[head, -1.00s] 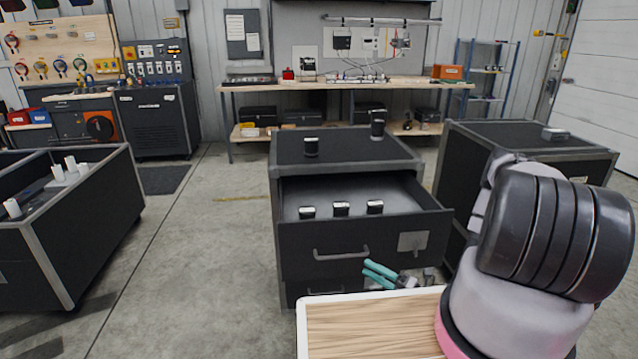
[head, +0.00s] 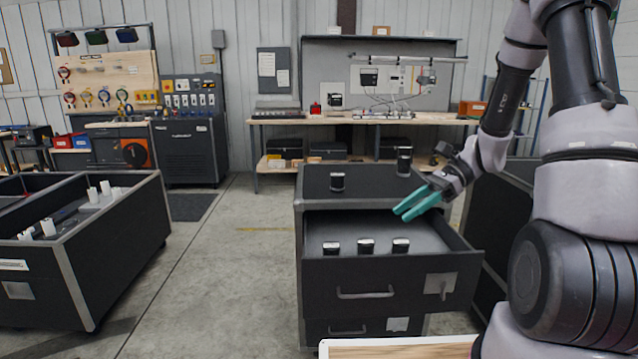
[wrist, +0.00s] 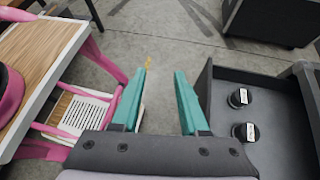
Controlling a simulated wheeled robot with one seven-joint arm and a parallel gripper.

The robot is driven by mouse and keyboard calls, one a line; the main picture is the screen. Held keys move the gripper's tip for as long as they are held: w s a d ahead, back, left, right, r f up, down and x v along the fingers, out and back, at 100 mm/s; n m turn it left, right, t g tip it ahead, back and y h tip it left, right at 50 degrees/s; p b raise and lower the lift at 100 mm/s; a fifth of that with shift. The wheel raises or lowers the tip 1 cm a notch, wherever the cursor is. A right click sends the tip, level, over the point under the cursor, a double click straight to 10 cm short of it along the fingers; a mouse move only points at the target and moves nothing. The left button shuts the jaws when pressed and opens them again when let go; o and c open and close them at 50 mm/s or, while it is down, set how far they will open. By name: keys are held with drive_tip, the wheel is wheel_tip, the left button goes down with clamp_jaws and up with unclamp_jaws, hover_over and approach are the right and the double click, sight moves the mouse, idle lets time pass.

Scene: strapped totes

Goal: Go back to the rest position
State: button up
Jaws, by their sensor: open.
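My gripper (head: 417,203) with teal fingers is raised over the right side of the open drawer (head: 385,271) in the head view. In the wrist view my gripper (wrist: 160,98) has its fingers apart with nothing between them. Three dark, light-topped canisters (head: 366,246) stand in a row in the drawer, apart from the gripper. Two of them (wrist: 243,131) show in the wrist view, right of the fingers. My arm reaches in from the right side of the head view.
The black cabinet (head: 318,185) has two more canisters on top, a short one (head: 337,181) and a taller one (head: 404,160). A black strapped tote (head: 110,260) stands at left. A wood-topped surface (head: 400,349) is at the front. Open floor (head: 230,275) lies between tote and cabinet.

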drive_tip(key=s+d+r+n+t+h, duration=0.2)
drive_tip(key=s+r+n+t+h, duration=0.2)
drive_tip(key=r, duration=0.7)
drive_tip(key=s+d+r+n+t+h, duration=0.2)
drive_tip(key=s+r+n+t+h, duration=0.3)
drive_tip(key=r, duration=0.6)
drive_tip(key=s+n+t, duration=0.1)
drive_tip(key=s+n, duration=0.1)
drive_tip(key=n, duration=0.1)
drive_tip(key=shift+s+d+r, duration=0.15)
drive_tip(key=shift+s+d, duration=0.05)
drive_tip(key=shift+s, duration=0.2)
